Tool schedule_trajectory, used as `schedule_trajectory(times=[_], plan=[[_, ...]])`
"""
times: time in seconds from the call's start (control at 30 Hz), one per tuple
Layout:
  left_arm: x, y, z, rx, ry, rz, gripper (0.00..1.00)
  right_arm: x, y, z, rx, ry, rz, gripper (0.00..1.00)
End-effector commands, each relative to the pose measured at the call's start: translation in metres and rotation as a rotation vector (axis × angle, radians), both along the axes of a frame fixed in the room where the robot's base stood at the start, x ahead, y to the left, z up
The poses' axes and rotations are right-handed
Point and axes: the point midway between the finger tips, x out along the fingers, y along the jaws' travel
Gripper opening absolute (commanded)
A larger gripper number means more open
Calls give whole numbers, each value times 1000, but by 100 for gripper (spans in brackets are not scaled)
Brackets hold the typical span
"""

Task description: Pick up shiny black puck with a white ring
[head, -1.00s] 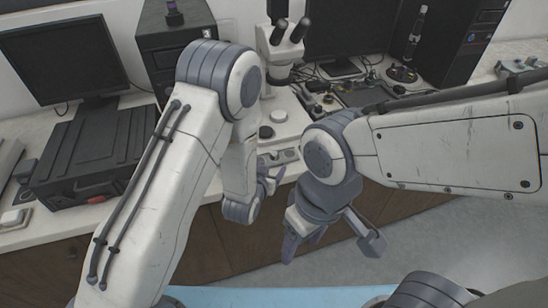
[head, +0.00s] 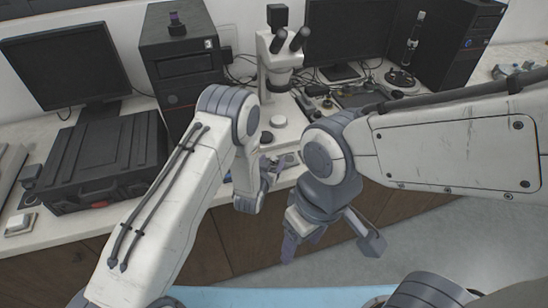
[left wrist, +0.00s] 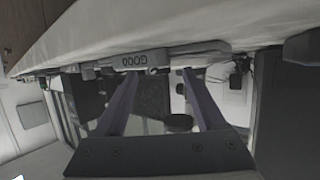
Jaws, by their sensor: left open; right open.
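A small dark round piece (head: 266,137) sits on the bench near the microscope base; its ring is too small to make out. In the left wrist view a dark disc (left wrist: 178,122) shows between the fingers, farther off; I cannot tell whether it is the same piece. My left gripper (head: 273,168) is at the bench's front edge, partly hidden behind its own wrist. In its wrist view the two fingers (left wrist: 160,72) are apart with nothing between their tips. My right gripper (head: 330,238) hangs open and empty in front of the bench.
A grey tray (left wrist: 150,62) marked GOOD lies near the left fingertips. A microscope (head: 280,60) stands behind, with a white round piece (head: 278,121) by its base. A black case (head: 100,160) and a computer tower (head: 185,70) stand left.

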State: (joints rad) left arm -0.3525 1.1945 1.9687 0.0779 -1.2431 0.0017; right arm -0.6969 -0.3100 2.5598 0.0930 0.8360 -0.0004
Motion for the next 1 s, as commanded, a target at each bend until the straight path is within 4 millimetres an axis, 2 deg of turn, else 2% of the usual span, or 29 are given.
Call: schedule_trajectory(times=[0.13,0.37,0.4,0.57,0.6,1.0], plan=[[10,-3,-4,1,1,-1,72,0,0,3,0,0,0,65],[12,-4,-6,1,1,-1,72,0,0,3,0,0,0,65],[12,-4,-6,1,1,-1,68,0,0,3,0,0,0,65],[12,-4,-5,0,1,-1,7,0,0,3,0,0,0,65],[12,-4,-5,0,1,-1,0,0,0,3,0,0,0,65],[12,-4,-1,-1,-1,-1,0,0,0,1,0,0,0,65]])
